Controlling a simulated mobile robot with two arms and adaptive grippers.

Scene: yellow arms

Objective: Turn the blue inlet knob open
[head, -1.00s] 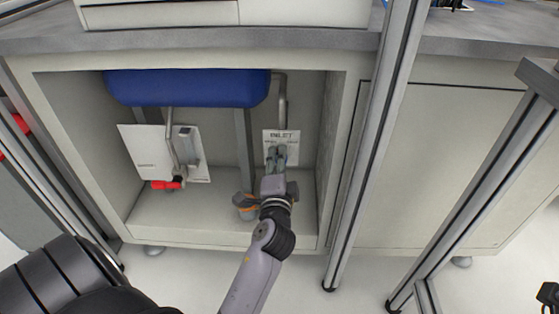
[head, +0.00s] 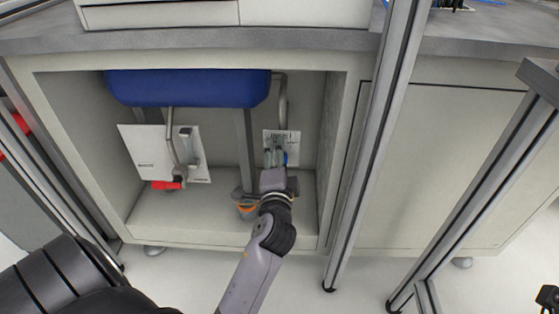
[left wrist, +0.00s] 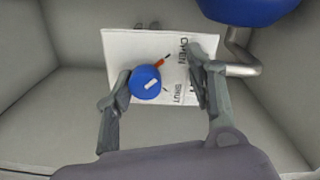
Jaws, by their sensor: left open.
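The blue inlet knob (left wrist: 146,82) sits on a white label plate (left wrist: 118,45) marked OPEN and SHUT in the left wrist view. It has a pale mark on its face, and a red pointer sticks out toward the upper right. My left gripper (left wrist: 160,88) is open, with one finger on each side of the knob. The left finger looks close to the knob; the right finger is farther off. I cannot tell whether either touches. In the head view, my left gripper (head: 274,157) is in front of the plate (head: 291,138), and a sliver of the knob (head: 285,158) shows. My right gripper is not in view.
A blue tank (head: 187,88) hangs across the top of the open cabinet. A grey pipe (head: 283,98) runs down beside the plate. Another white plate (head: 147,152) with a red handle (head: 166,185) is on the left. An orange-grey fitting (head: 245,207) stands near my wrist.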

